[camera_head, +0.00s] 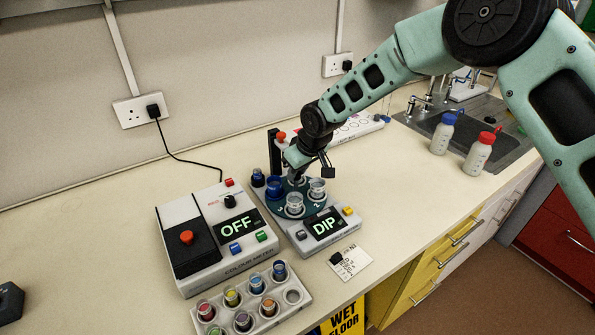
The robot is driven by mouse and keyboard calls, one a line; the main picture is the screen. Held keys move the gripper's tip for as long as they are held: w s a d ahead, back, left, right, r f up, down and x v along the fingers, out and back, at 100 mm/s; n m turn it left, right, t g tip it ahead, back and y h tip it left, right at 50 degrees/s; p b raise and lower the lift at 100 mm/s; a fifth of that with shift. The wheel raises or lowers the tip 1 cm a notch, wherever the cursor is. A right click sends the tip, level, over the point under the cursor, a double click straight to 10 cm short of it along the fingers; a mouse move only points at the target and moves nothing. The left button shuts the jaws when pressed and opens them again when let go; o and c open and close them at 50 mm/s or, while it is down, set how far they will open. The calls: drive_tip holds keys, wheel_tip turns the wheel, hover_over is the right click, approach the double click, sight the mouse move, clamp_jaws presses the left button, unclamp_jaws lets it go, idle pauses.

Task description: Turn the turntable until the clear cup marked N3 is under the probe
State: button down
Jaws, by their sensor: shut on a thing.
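The turntable (318,206) is a dark teal disc on a grey base unit whose screen (326,226) reads DIP. Clear cups stand on it at the front (294,205) and at the right (317,188). A blue cup (274,187) stands at its left. No N3 mark is readable, so I cannot tell which cup bears it. My gripper (296,178) points down over the disc's middle, shut on what appears to be the central knob, mostly hidden by the fingers. A black post (273,152) stands behind the disc; the probe tip is hidden or too small to make out.
A colour meter (218,230) showing OFF stands left. A rack (252,312) of coloured cups is in front. A small card (350,262) lies front right. Two bottles (442,133) (479,153) stand by the sink (490,122). Bench between the turntable and bottles is mostly clear.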

drive_tip(key=shift+w+d+n+g+y+b, duration=0.15)
drive_tip(key=shift+n+g+y+b, duration=0.3)
drive_tip(key=shift+n, duration=1.1)
drive_tip(key=shift+w+n+g+y+b, duration=0.15)
drive_tip(key=shift+n+g, duration=0.5)
drive_tip(key=shift+n, duration=1.3)
drive_tip(key=c, duration=1.1)
unclamp_jaws()
drive_tip(key=shift+c, duration=0.2)
drive_tip(key=shift+r, duration=0.1)
drive_tip(key=b+v, duration=0.4)
drive_tip(key=v, duration=1.3)
drive_tip(key=shift+w, duration=0.15)
drive_tip(key=shift+d+r, duration=0.1)
